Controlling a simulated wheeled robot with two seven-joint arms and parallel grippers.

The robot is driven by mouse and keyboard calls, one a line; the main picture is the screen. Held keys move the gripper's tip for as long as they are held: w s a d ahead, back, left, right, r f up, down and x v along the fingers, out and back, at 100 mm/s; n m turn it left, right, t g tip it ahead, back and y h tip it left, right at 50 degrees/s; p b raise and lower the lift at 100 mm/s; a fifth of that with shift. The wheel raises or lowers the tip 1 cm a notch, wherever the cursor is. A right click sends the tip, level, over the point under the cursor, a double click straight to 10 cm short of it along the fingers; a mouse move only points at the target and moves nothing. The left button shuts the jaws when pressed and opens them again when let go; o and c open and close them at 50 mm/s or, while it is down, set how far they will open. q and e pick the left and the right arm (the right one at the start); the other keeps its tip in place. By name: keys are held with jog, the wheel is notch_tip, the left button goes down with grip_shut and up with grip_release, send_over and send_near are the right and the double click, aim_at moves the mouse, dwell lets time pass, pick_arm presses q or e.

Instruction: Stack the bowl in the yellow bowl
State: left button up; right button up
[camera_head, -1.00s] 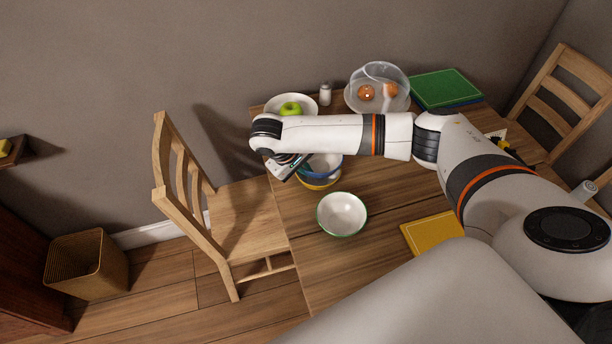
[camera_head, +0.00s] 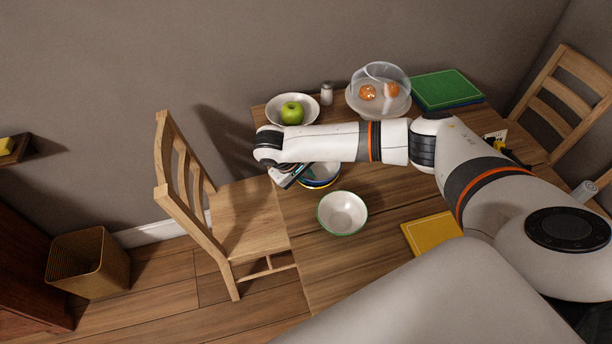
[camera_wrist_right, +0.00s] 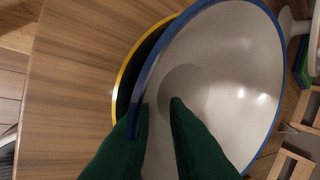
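The blue-rimmed bowl (camera_head: 322,172) sits low in the yellow bowl (camera_head: 318,187), partly hidden by my right arm in the head view. In the right wrist view, the blue-rimmed bowl (camera_wrist_right: 225,85) looks tilted and off-centre over the yellow rim (camera_wrist_right: 122,78). My right gripper (camera_wrist_right: 160,104) has its green fingers apart at the blue rim. The left finger overlaps the rim, and the bowl's pale inside shows between the fingers. In the head view the right gripper (camera_head: 287,175) is over the bowls' left side. My left gripper is not in view.
A green-rimmed white bowl (camera_head: 342,213) stands in front of the stacked bowls. Behind are a bowl with a green apple (camera_head: 292,112), a shaker (camera_head: 327,94) and a covered plate (camera_head: 378,100). A yellow book (camera_head: 432,234) lies right. A chair (camera_head: 240,215) stands at the left edge.

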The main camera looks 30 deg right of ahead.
jog(key=shift+s+a+f, duration=0.2)
jog(key=shift+s+f, duration=0.1)
jog(key=shift+f, duration=0.15)
jog(key=v, duration=1.2)
jog(key=shift+w+d+r, duration=0.2)
jog(key=shift+w, duration=0.15)
